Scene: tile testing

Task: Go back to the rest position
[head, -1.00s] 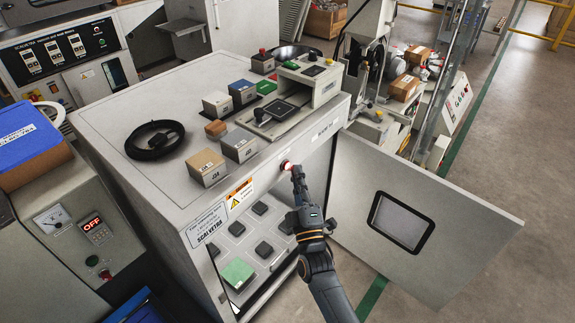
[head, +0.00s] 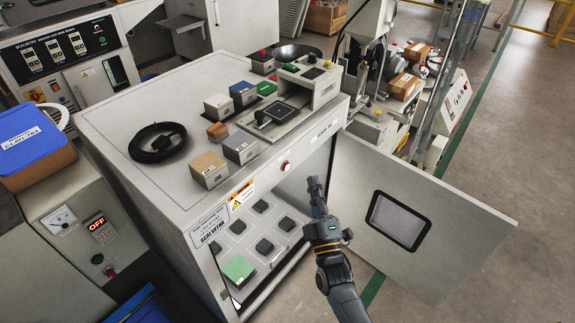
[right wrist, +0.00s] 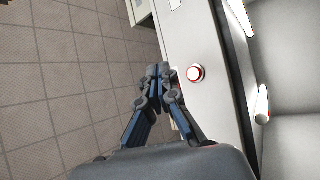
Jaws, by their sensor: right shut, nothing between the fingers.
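My right gripper (head: 315,187) is shut and empty in front of the open tester cabinet (head: 120,120), in the head view. It is a little below and to the right of a red button (head: 285,166) on the cabinet's front edge, apart from it. In the right wrist view, the closed fingertips (right wrist: 159,72) show beside the red button (right wrist: 195,73), with a gap between them. My left gripper is not in view.
The cabinet door (head: 420,215) stands open to the right. Inside lie a green tile (head: 239,268) and several dark pads (head: 265,246). Sample blocks (head: 208,168) and a black cable coil (head: 157,142) sit on top. Floor at the right (head: 510,140) is clear.

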